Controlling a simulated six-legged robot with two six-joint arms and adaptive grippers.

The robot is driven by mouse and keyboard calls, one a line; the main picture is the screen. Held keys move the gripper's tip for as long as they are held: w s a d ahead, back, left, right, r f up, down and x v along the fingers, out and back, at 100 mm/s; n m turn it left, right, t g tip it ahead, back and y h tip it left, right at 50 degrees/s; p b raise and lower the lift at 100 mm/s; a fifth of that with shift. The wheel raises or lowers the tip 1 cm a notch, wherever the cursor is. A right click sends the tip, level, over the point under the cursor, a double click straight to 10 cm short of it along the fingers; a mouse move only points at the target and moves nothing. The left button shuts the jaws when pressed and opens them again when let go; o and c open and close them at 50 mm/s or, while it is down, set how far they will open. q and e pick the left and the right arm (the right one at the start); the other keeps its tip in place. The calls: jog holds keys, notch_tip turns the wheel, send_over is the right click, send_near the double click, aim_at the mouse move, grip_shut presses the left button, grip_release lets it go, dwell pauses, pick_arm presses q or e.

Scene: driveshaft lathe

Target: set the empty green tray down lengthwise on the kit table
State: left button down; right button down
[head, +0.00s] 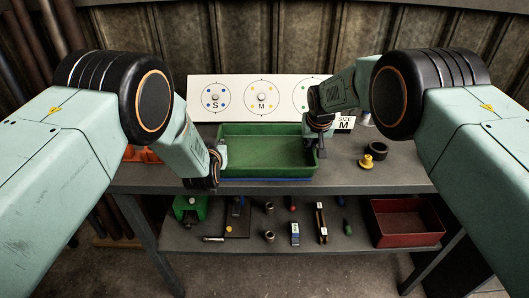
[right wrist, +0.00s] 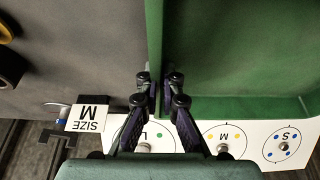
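The empty green tray (head: 268,180) is level, its long side running left to right, over the front middle of the kit table (head: 365,181). A blue edge (head: 251,180) shows just under its front. I cannot tell whether the tray rests on something or hangs slightly above it. My left gripper (head: 220,160) is at the tray's left end wall and looks shut on it, its fingertips partly hidden. My right gripper (head: 318,150) is at the right end wall. In the right wrist view, its fingers (right wrist: 160,90) are shut on that wall (right wrist: 154,35) from both sides.
A white board with S and M dials (head: 260,88) stands behind the tray. A "SIZE M" sign (head: 344,123), a yellow part (head: 366,161) and a dark ring (head: 377,150) are on the right. The lower shelf holds small parts and a red tray (head: 405,220).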

pick_arm(q)
jog(key=shift+r, duration=0.1)
jog(key=shift+w+a, duration=0.1)
pick_arm(e)
jog(key=shift+w+a, duration=0.1)
jog(key=shift+r, duration=0.1)
